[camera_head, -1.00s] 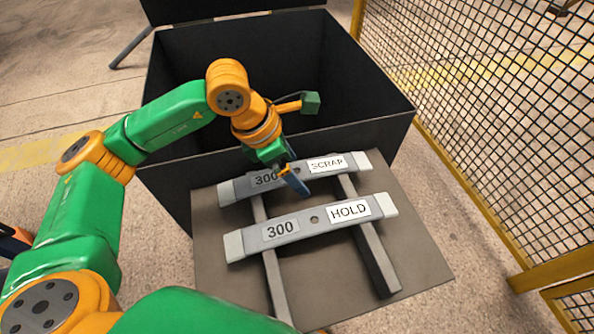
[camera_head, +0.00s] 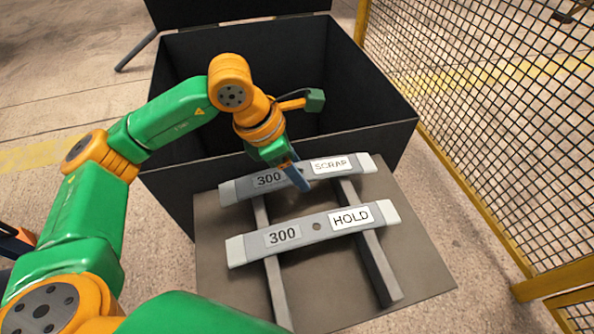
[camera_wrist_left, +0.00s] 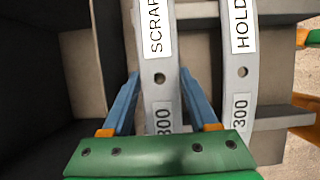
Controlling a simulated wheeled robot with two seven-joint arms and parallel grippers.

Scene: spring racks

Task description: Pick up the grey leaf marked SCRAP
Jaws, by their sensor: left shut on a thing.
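The grey leaf marked SCRAP (camera_head: 241,187) lies across two dark rails at the back of the board, with a 300 label and a centre hole. My left gripper (camera_head: 301,184) is shut on its middle, between the 300 and SCRAP labels. In the left wrist view the blue fingers of the left gripper (camera_wrist_left: 162,88) stand on either side of the SCRAP leaf (camera_wrist_left: 160,100). A second grey leaf, marked HOLD (camera_head: 314,228), lies in front of it, also with a 300 label. It is apart from the fingers. My right gripper is not in view.
A large open black bin (camera_head: 390,95) stands directly behind the board (camera_head: 330,300). The rails (camera_head: 378,265) run front to back under both leaves. A yellow-framed mesh fence (camera_head: 490,110) stands at the right.

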